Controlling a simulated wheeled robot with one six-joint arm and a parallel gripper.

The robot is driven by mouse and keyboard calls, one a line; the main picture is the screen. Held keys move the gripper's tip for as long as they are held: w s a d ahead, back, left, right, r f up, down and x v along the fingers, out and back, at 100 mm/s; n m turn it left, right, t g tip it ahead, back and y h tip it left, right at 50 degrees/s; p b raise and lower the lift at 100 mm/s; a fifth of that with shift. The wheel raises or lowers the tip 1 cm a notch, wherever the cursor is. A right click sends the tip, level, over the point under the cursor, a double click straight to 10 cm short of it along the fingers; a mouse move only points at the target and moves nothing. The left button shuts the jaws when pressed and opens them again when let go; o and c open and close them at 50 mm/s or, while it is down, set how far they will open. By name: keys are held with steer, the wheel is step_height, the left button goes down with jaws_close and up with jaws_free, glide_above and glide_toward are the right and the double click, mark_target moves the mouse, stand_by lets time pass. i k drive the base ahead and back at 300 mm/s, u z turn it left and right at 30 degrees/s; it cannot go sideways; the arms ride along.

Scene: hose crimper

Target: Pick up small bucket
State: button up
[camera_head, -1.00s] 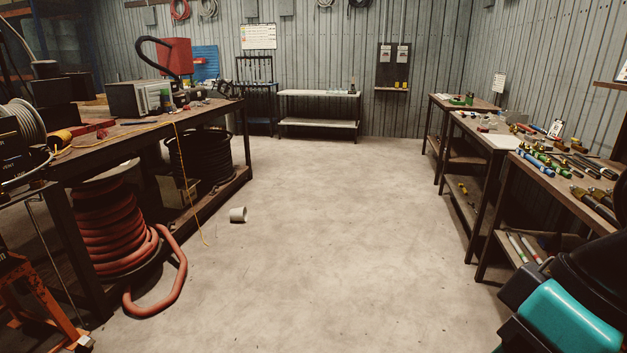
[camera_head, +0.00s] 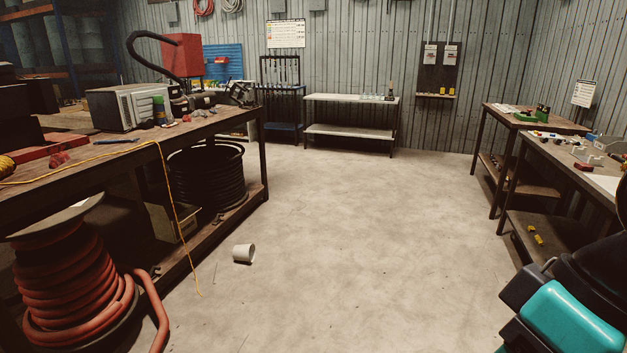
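A small white bucket (camera_head: 243,253) lies tipped on its side on the concrete floor, left of the middle of the picture. It is near the front edge of the left workbench's lower shelf, with a yellow cord hanging close by on its left. My arm, black and teal, shows at the lower right, far from the bucket. My gripper's fingers are outside the picture.
The left workbench (camera_head: 115,150) has a coil of red hose (camera_head: 70,285) and a black hose coil (camera_head: 208,178) beneath it. A yellow cord (camera_head: 181,220) hangs down to the floor. Benches (camera_head: 540,125) line the right side. The middle floor (camera_head: 370,230) is clear.

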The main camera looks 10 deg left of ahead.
mark_target(247, 252)
steer(key=u, duration=0.3)
steer(key=i, duration=2.2)
steer(key=u, duration=0.95)
steer(key=i, duration=2.55)
steer(key=u, duration=0.55)
